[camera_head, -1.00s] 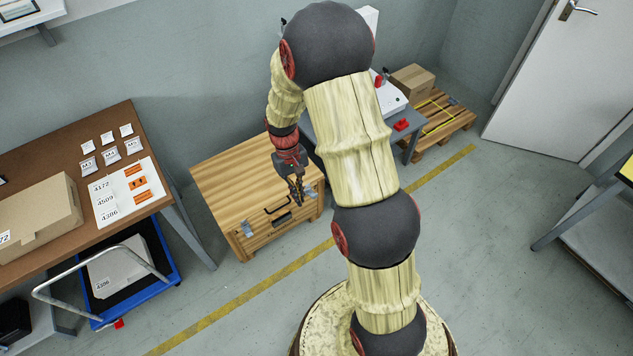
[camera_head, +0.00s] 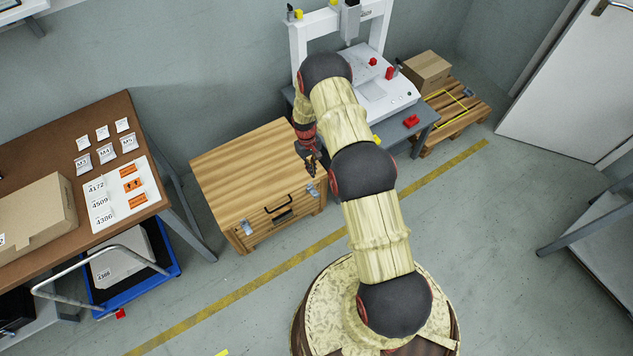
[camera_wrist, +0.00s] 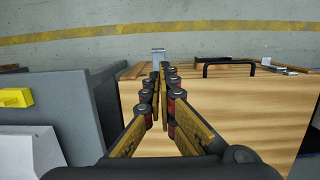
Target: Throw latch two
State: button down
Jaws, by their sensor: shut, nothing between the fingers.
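A wooden crate (camera_head: 235,165) stands on the floor, its lid down, with a black handle (camera_head: 278,203) at its front. One grey metal latch (camera_head: 246,228) is at the front left and another latch (camera_head: 313,191) at the front right. I see no number on either. My gripper (camera_head: 314,174) is shut and empty, over the lid near the front right corner. The handle (camera_wrist: 229,63) also shows there.
A grey bench (camera_head: 425,115) with a white gantry machine (camera_head: 375,88) stands close to the crate's right. A brown table (camera_head: 60,137) and a blue cart (camera_head: 165,270) are at the left. The floor in front of the crate, with a yellow line (camera_head: 255,290), is clear.

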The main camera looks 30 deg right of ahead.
aim_at(316, 195)
jog(key=s+f+b, duration=0.1)
jog(key=f, duration=0.3)
jog(key=f+b, duration=0.1)
jog(key=f, duration=0.4)
jog(key=s+f+b, duration=0.1)
jog(key=f+b, duration=0.1)
jog(key=f, duration=0.2)
jog(key=shift+s+f, duration=0.25)
jog(key=shift+s, duration=0.05)
jog(key=shift+s, duration=0.1)
jog(key=shift+s+f+t+p, duration=0.2)
jog(key=shift+t+p, duration=0.1)
jog(key=shift+t, duration=0.1)
